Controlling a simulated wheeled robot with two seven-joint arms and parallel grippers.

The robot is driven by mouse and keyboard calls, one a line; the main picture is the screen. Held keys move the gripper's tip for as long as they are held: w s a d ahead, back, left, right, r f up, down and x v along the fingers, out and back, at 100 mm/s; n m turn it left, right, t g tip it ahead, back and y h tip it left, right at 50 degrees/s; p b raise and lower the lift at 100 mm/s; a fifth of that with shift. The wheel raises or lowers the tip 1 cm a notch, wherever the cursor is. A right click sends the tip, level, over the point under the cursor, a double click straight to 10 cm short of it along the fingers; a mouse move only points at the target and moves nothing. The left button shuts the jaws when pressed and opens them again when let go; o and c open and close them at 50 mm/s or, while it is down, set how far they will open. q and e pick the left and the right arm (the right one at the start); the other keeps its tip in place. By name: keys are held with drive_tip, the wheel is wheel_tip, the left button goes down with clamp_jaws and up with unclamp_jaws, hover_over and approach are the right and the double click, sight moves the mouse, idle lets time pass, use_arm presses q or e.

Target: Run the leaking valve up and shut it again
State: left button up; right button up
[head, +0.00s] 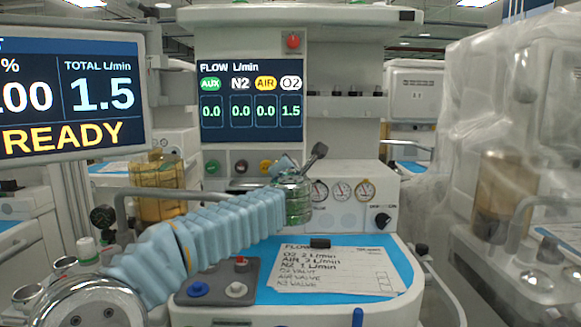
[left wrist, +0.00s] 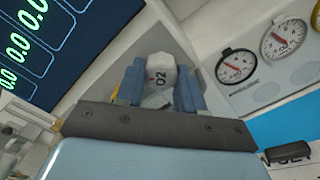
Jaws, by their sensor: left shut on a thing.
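My left arm reaches in from the left to the cart's valve panel in the head view. The left gripper (head: 285,168) is largely hidden behind its own wrist there. In the left wrist view my left gripper (left wrist: 160,88) is shut on a pale knob marked O2 (left wrist: 160,72), a blue finger on each side. The flow display (head: 251,105) reads O2 1.5, with AUX, N2 and AIR at 0.0. My right gripper is not in view.
The monitor (head: 70,95) reads TOTAL 1.5 L/min and READY. A handwritten card (head: 325,268) lists O2 2, AIR 2 and N2 1 L/min on the blue worktop mat (head: 390,250). Gauges (head: 341,190) sit right of the knobs. A plastic-covered cart (head: 500,120) stands at right.

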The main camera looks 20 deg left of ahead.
use_arm(q)
drive_tip(key=shift+d+m, duration=0.1)
drive_tip(key=shift+m, duration=4.8)
drive_tip(key=o, duration=1)
drive_tip(key=shift+o, duration=0.2)
drive_tip(key=b+v, duration=0.2)
drive_tip(key=v, duration=1.2)
